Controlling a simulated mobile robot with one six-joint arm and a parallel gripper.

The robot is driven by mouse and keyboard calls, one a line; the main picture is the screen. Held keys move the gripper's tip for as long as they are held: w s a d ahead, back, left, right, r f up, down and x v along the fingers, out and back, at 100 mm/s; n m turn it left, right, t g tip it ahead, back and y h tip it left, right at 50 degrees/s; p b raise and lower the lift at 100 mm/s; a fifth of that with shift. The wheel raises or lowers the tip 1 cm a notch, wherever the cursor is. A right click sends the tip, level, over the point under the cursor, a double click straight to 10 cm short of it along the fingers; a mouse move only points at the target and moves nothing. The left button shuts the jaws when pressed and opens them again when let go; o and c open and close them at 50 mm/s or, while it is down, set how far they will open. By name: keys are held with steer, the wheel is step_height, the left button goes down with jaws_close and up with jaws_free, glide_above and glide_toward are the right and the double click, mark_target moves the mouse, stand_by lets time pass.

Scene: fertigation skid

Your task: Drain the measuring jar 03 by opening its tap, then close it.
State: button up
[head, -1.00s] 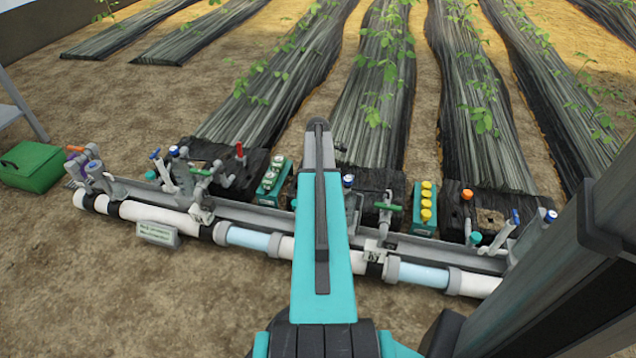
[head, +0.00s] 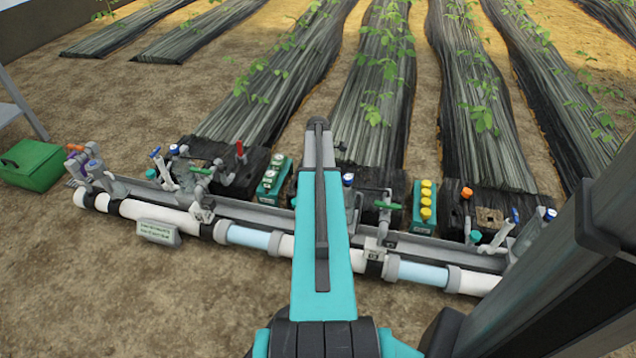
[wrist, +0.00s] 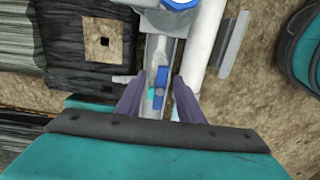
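In the wrist view a blue lever handle (wrist: 161,78) lies lengthwise over a pale grey fitting, with a small teal part (wrist: 152,91) beside it. My gripper (wrist: 160,90) is open, with one dark finger on each side of the blue handle and a visible gap to both. I cannot tell how far the fingers are above the handle. A small blue handle (head: 515,215) also shows at the right end of the skid in the head view. My gripper does not show in the head view. No jar number is readable, and I cannot tell which tube is measuring jar 03.
A white pipe (wrist: 205,40) runs close right of the fingers; a blue-and-white round fitting (wrist: 178,3) is ahead. Along the skid are red (head: 240,150) and green handles (head: 388,205) and yellow-capped bottles (head: 426,200).

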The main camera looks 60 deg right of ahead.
steer(key=shift+f, duration=0.25)
stand_by(0.3)
steer(key=c, duration=0.7)
steer(key=o, duration=0.7)
steer(key=shift+f+p, duration=0.25)
steer(key=shift+p, duration=0.3)
steer(key=shift+r, duration=0.1)
steer(key=shift+r+p, duration=3.15)
steer(key=shift+r, duration=0.8)
